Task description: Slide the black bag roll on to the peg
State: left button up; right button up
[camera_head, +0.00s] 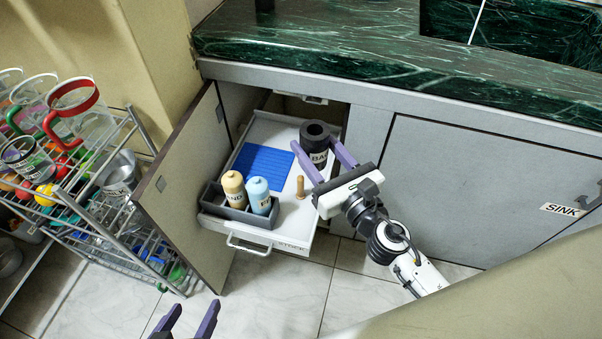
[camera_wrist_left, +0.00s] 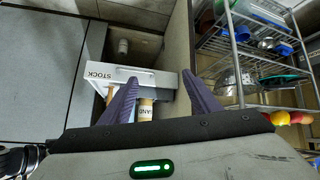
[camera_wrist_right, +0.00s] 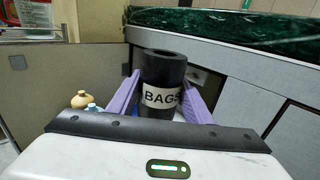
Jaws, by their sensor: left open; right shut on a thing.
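The black bag roll (camera_head: 315,143) with a white BAGS label stands upright at the back right of the pulled-out drawer (camera_head: 284,128). In the right wrist view the roll (camera_wrist_right: 162,72) sits between the purple fingers of my right gripper (camera_wrist_right: 160,100), which is shut on it. My right gripper (camera_head: 319,162) reaches in from the right. The wooden peg (camera_head: 300,187) stands upright in the drawer, in front of the roll and apart from it. My left gripper (camera_head: 186,318) is open and empty, low in front of the drawer; its fingers also show in the left wrist view (camera_wrist_left: 161,88).
A grey caddy (camera_head: 236,213) with a cream bottle (camera_head: 233,189) and a blue bottle (camera_head: 258,195) is at the drawer's front left. A blue mat (camera_head: 263,162) lies behind it. The open cabinet door (camera_head: 184,190) and a dish rack (camera_head: 110,205) are to the left; the counter (camera_head: 400,75) is above.

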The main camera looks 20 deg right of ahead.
jog(key=y+b, duration=0.1)
jog(key=b, duration=0.2)
send_over(303, 186)
jog(key=shift+n, duration=0.4)
notch_tip(303, 186, down, 6)
jog(key=shift+w+f, duration=0.1)
jog(key=shift+w+a+f, duration=0.1)
jog(key=shift+w+a, duration=0.05)
jog(key=shift+w, duration=0.05)
pick_arm(q)
jog(key=f, duration=0.3)
jog(key=shift+w+d, duration=0.1)
jog(key=shift+d, duration=0.3)
jog(key=shift+r, duration=0.1)
